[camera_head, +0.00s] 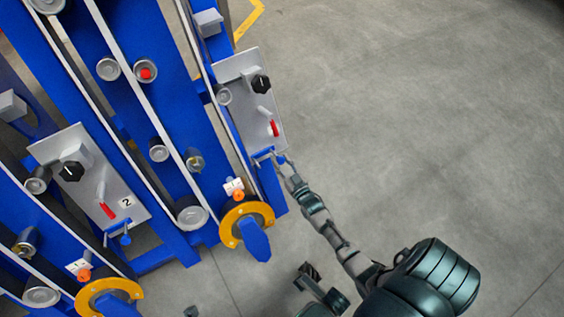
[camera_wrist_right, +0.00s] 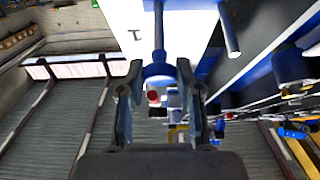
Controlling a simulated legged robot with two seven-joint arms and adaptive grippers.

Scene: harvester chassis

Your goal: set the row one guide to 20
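The row one panel (camera_head: 237,70) is a grey plate at the right of the chassis, with a black dial (camera_head: 261,84) and a red-handled lever (camera_head: 274,127). In the right wrist view it carries a "1" (camera_wrist_right: 135,36). A blue rod with a round blue knob (camera_wrist_right: 158,73) hangs from it. My right gripper (camera_head: 277,160) is at the panel's lower end. In the wrist view its open fingers (camera_wrist_right: 159,66) stand on either side of the knob, with gaps. No part is labelled guide, and I cannot read any setting. My left gripper cannot be made out.
A second grey panel marked 2 (camera_head: 126,202) stands at the left, with its own dial, red lever and blue knob. Orange discs (camera_head: 232,241) with blue centres sit at the lower ends of the blue beams. The concrete floor (camera_head: 420,110) to the right is clear.

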